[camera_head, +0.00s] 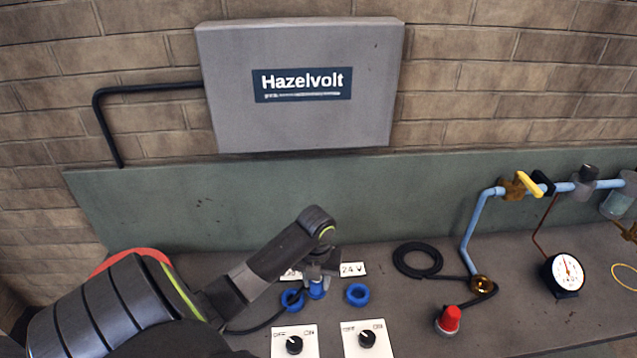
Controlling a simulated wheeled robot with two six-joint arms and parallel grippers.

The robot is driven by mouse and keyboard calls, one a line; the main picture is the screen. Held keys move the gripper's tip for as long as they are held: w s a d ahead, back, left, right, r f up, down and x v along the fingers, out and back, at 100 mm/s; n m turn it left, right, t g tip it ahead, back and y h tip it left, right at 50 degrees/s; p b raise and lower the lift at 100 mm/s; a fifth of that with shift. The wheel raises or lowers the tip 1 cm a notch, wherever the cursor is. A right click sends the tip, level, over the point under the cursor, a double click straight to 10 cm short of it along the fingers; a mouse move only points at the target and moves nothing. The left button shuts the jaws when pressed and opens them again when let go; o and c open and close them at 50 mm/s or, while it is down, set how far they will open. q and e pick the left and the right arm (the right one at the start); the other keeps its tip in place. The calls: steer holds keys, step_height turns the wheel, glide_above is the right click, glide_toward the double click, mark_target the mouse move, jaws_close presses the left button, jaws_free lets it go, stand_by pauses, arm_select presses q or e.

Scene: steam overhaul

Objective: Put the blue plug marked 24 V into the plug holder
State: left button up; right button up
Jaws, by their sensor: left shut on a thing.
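My left gripper (318,282) reaches down over the bench and is shut on a small blue piece (316,291), which appears to be the blue plug. Its fingers hide the plug's upper part, and I cannot read a mark on it. A blue ring (357,294) lies to its right, below a white label reading 24 V (353,269). Another blue ring (291,300) is just left of the plug, with a black cable running by it. I cannot tell which piece is the plug holder. My right gripper is not in view.
Two white switch plates with black knobs (294,345) (366,338) are at the front. A red knob (449,319), a coiled black hose (417,260), light blue piping (474,230) and a dial gauge (567,273) stand to the right. A grey Hazelvolt box (300,120) hangs above.

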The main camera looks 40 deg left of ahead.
arm_select(q)
steer(key=s+a, duration=0.5)
steer(key=s, duration=0.5)
steer(key=shift+s+a, duration=0.3)
steer(key=shift+a, duration=0.1)
steer(key=s+a, duration=0.5)
steer(key=s, duration=0.5)
steer(key=shift+s+a, duration=0.3)
steer(key=shift+a, duration=0.05)
steer(key=s, duration=0.1)
steer(key=s+a, duration=0.1)
steer(key=s, duration=0.1)
steer(key=s+a, duration=0.1)
steer(key=shift+s+a, duration=0.15)
steer(key=shift+f+b, duration=3)
steer(key=o, duration=1.1)
steer(key=shift+r, duration=0.1)
steer(key=shift+o, duration=0.2)
